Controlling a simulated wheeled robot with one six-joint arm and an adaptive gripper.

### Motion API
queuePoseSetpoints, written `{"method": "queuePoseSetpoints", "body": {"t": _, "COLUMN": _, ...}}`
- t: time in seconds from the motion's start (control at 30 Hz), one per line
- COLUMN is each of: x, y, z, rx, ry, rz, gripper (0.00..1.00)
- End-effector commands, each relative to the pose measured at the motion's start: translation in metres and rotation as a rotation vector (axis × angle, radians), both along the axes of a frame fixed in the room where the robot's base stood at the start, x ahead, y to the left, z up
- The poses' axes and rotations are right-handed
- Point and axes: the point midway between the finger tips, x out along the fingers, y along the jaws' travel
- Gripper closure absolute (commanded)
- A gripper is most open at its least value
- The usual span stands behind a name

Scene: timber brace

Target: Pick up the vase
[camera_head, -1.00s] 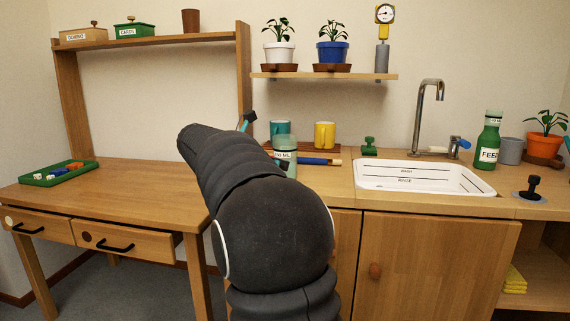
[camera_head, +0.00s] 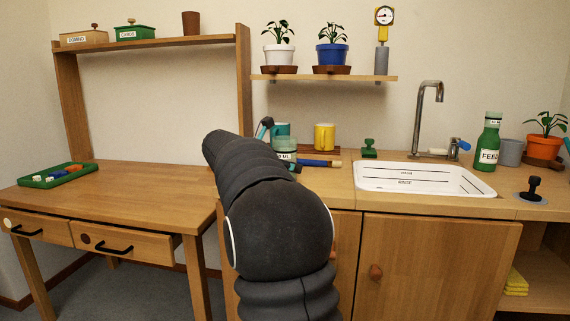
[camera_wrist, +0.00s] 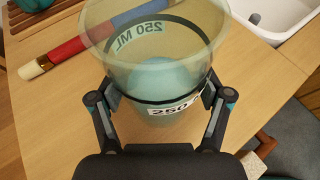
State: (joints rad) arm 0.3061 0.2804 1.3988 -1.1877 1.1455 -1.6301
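A translucent green vessel marked 250 ML, which I take as the vase (camera_head: 285,147), stands on the counter left of the sink, partly hidden by my arm. In the wrist view the vase (camera_wrist: 155,60) fills the upper middle, its wide clear rim towards the top and a dark band lower down. My gripper (camera_wrist: 161,97) has its fingers spread, one on each side of the vase near the dark band and label. The pads are very close to its sides; I cannot tell if they touch. In the head view my gripper (camera_head: 282,145) is mostly hidden.
A teal mug (camera_head: 281,129) and a yellow mug (camera_head: 324,136) stand behind the vase. A red and blue rod (camera_wrist: 90,40) lies just beyond it. A green stamp-like object (camera_head: 369,148) and the white sink (camera_head: 425,178) are to the right.

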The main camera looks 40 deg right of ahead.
Motion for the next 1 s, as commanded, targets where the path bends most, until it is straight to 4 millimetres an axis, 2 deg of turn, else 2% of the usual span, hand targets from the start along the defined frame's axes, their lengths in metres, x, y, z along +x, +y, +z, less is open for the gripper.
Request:
{"method": "queuePoseSetpoints", "body": {"t": 0.03, "x": 0.0, "y": 0.0, "z": 0.0, "rx": 0.0, "ry": 0.0, "rz": 0.0, "gripper": 0.45}}
{"method": "queuePoseSetpoints", "body": {"t": 0.2, "x": 0.0, "y": 0.0, "z": 0.001, "rx": -0.001, "ry": -0.001, "rz": 0.0, "gripper": 0.84}}
{"method": "queuePoseSetpoints", "body": {"t": 0.57, "x": 0.0, "y": 0.0, "z": 0.007, "rx": -0.001, "ry": -0.001, "rz": 0.001, "gripper": 0.84}}
{"method": "queuePoseSetpoints", "body": {"t": 0.73, "x": 0.0, "y": 0.0, "z": 0.025, "rx": -0.002, "ry": -0.003, "rz": 0.0, "gripper": 0.84}}
{"method": "queuePoseSetpoints", "body": {"t": 0.87, "x": 0.0, "y": 0.0, "z": 0.049, "rx": -0.003, "ry": -0.004, "rz": -0.002, "gripper": 0.84}}
{"method": "queuePoseSetpoints", "body": {"t": 1.0, "x": -0.031, "y": -0.01, "z": 0.063, "rx": -0.002, "ry": -0.005, "rz": -0.003, "gripper": 0.84}}
